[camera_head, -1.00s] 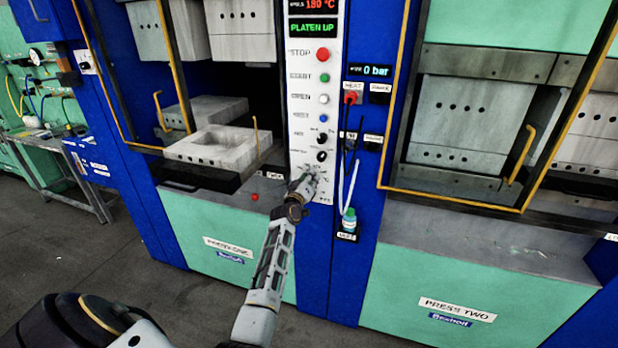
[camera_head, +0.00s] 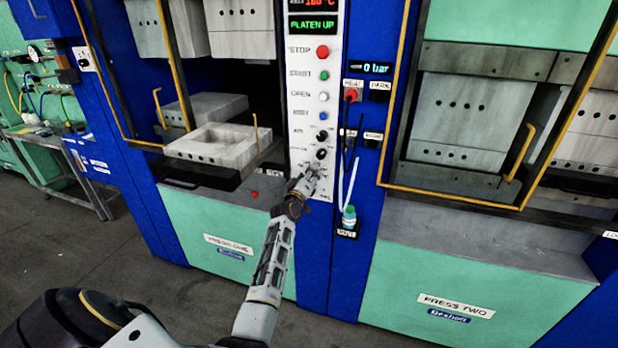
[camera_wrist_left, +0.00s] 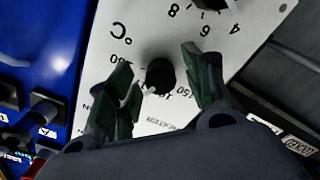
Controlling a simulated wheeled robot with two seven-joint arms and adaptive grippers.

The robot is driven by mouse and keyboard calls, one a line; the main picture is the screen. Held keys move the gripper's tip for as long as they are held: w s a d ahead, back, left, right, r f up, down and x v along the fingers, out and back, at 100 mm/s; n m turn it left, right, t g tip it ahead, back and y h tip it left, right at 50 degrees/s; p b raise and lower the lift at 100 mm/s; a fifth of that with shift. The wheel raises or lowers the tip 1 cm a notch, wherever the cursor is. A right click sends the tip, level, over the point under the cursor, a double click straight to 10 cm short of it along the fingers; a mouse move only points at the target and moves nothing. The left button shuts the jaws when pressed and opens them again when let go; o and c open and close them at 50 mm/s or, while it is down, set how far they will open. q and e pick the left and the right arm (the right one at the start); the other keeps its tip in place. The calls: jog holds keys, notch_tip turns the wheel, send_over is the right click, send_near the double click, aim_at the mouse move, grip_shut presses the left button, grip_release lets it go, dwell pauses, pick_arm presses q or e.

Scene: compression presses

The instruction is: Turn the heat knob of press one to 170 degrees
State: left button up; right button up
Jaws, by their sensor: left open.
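The heat knob (camera_wrist_left: 160,76) is a small black round knob on the white panel (camera_head: 301,110) of press one. In the left wrist view it sits between the fingers of my left gripper (camera_wrist_left: 158,64), with a clear gap on each side. A printed scale with °C, 200 and 150 shows partly around it. In the head view my left gripper (camera_head: 306,181) is at the lower end of the panel and hides the heat knob. The red temperature display (camera_head: 313,4) is cut off at the top, so its first digits are unclear. My right gripper is not in view.
Another black knob (camera_head: 321,153) is just above my gripper. Several buttons, including the red stop button (camera_head: 322,52), run up the panel. Press one's open mould (camera_head: 215,147) is at the left.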

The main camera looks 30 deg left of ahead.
pick_arm(q)
jog(key=v, duration=1.2)
dwell(0.8)
dwell(0.7)
